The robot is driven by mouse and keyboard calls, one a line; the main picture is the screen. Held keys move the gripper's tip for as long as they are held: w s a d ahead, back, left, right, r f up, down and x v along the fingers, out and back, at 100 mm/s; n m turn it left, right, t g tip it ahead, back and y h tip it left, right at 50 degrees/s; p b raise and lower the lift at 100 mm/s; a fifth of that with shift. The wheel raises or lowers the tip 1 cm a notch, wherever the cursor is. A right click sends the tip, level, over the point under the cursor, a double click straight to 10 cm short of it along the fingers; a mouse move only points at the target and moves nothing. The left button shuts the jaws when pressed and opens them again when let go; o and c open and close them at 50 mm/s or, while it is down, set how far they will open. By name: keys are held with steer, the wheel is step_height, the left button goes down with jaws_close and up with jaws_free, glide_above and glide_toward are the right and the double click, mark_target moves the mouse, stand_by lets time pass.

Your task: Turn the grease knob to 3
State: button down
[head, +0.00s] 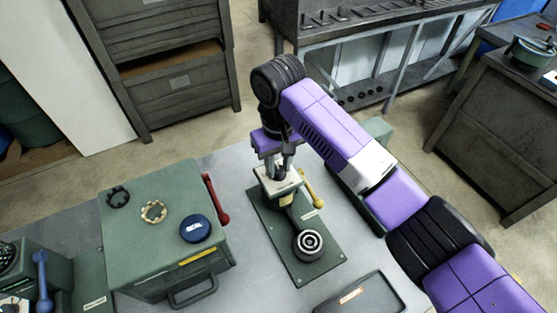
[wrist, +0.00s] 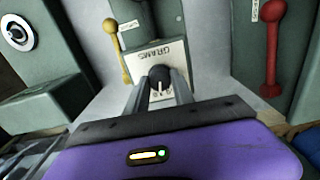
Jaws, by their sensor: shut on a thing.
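The grease knob (wrist: 159,75) is a small dark round knob with a pale mark, on a white plate (wrist: 152,55) with dark lettering. In the head view the plate (head: 268,187) sits on a green base, and the knob is mostly hidden by my gripper. My gripper (head: 284,171) comes down from above onto the plate. In the wrist view its two grey fingers (wrist: 160,84) are closed on the sides of the knob. The numbers around the knob are too small and too covered to read, so its setting cannot be told.
A yellow lever (head: 312,192) stands close right of the plate. A red lever (head: 215,200) stands left, beside a green box (head: 160,262) carrying rings and a blue tin (head: 195,229). A round ringed part (head: 308,244) sits on the same base (head: 318,267). A dark tray (head: 365,298) lies near the front.

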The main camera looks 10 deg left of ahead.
mark_target(279, 169)
steer(key=shift+m, duration=0.5)
steer(key=c, duration=1.1)
jaws_free()
steer(key=shift+r, duration=0.1)
step_height(279, 169, up, 8)
steer(key=shift+f, duration=0.15)
